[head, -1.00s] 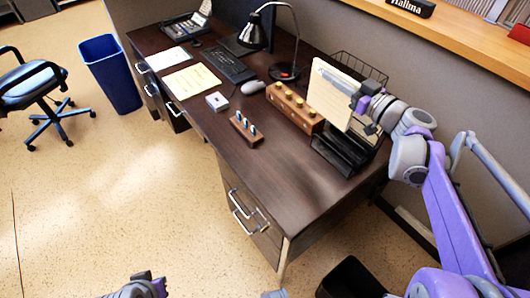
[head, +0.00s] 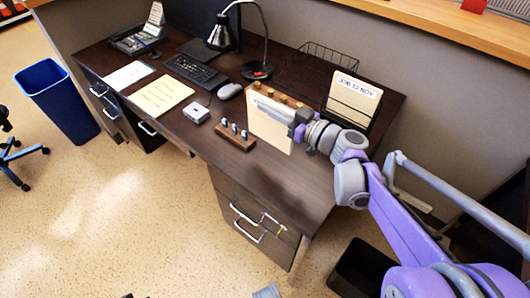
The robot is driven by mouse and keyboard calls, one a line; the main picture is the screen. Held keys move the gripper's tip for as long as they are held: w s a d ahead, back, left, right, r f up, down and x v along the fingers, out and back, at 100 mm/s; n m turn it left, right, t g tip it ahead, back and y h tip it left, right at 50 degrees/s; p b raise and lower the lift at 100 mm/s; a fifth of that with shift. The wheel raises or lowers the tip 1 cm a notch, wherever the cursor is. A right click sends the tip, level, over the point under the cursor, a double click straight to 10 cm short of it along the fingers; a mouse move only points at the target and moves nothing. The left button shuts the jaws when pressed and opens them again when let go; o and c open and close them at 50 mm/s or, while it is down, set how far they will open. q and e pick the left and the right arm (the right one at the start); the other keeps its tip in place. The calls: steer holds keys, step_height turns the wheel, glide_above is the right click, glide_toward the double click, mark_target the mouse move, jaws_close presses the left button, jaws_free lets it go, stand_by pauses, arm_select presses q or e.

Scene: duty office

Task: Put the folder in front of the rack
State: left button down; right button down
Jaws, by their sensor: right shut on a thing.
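My right gripper (head: 300,128) is shut on a cream folder (head: 268,128) at its right edge. It holds the folder upright over the desk, in front of the wooden block with yellow knobs, which it partly hides. I cannot tell whether the folder's lower edge touches the desk. The black rack (head: 345,117) stands to the right, behind my gripper, with another cream folder (head: 355,92) upright in it; that one bears dark lettering that looks upside down. My gripper partly hides the rack's lower part. My left gripper is out of view.
A small wooden stand with blue-topped pieces (head: 235,137) sits just left of the held folder. A wire basket (head: 328,60) is behind. A lamp (head: 222,38), keyboard (head: 195,70) and mouse (head: 229,91) are farther left. The desk's front right surface (head: 300,178) is bare.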

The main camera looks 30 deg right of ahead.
mark_target(270, 133)
step_height(270, 133, down, 6)
steer(key=shift+d+r+b, duration=0.1)
steer(key=shift+r+b, duration=0.05)
steer(key=shift+b, duration=0.75)
steer(key=shift+f+b, duration=0.65)
steer(key=shift+f, duration=1.15)
steer(key=shift+f, duration=0.15)
steer(key=c, duration=0.8)
jaws_free()
steer(key=shift+c, duration=0.2)
